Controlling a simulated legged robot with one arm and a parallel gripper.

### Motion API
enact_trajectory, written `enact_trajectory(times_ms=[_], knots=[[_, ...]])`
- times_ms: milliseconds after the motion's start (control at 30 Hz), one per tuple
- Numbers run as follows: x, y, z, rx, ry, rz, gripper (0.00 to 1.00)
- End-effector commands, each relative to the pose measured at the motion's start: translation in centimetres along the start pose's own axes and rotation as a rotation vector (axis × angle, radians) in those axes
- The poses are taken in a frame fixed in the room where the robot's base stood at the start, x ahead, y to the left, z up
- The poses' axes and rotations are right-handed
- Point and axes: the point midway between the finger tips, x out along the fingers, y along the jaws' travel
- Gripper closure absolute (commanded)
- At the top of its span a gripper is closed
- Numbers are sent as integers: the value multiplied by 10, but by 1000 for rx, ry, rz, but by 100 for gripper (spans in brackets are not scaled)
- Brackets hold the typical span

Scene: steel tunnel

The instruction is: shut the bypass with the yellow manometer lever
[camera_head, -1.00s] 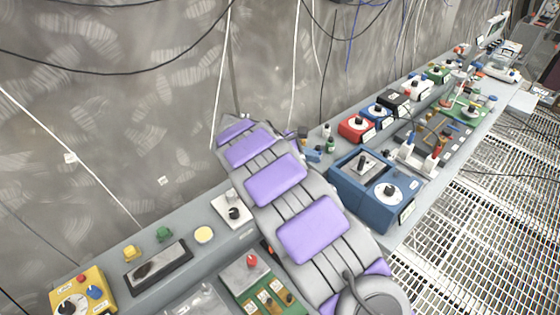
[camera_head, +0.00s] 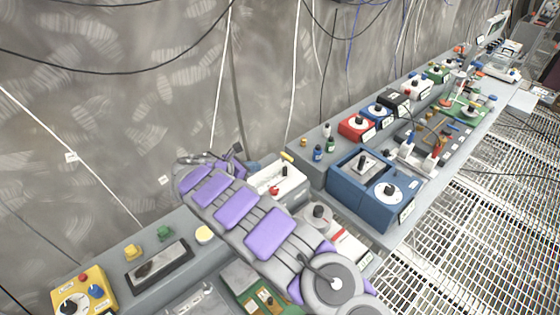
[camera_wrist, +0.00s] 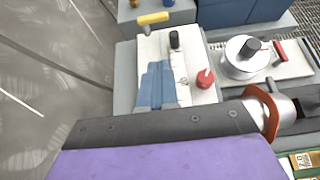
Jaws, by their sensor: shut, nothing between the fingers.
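A white panel (camera_wrist: 189,62) carries a yellow lever (camera_wrist: 153,18) at its far end, a black knob (camera_wrist: 174,40) and a red knob (camera_wrist: 205,78). In the head view the yellow lever (camera_head: 287,157) juts from the back of the same white box (camera_head: 290,181). My gripper (camera_wrist: 158,66), with blue fingers, is shut and empty. In the wrist view it covers the panel's left part, below the yellow lever and apart from it. In the head view my gripper (camera_head: 252,167) is left of the white box, partly hidden by my arm. Its height over the panel is unclear.
A round silver gauge-like part (camera_wrist: 245,57) with a red lever (camera_wrist: 280,51) stands right of the panel. A blue box with knobs (camera_head: 375,188) and small bottles (camera_head: 323,150) stand farther right. The wall (camera_head: 120,120) with hanging cables is close behind. Grated floor lies right.

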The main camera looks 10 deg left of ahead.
Motion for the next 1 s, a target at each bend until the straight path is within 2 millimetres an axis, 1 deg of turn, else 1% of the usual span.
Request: enact_trajectory(times_ms=[167, 267, 367, 600, 767, 800, 1000], knots=[[2, 0, 0, 0, 1, -1, 100], [10, 0, -1, 0, 2, -2, 100], [25, 0, -2, 0, 2, -3, 100], [72, -1, -3, 0, 2, -7, 100], [102, -1, -3, -1, 1, -3, 100], [108, -1, 0, 0, 2, -3, 100], [127, 0, 14, 2, 0, -2, 100]])
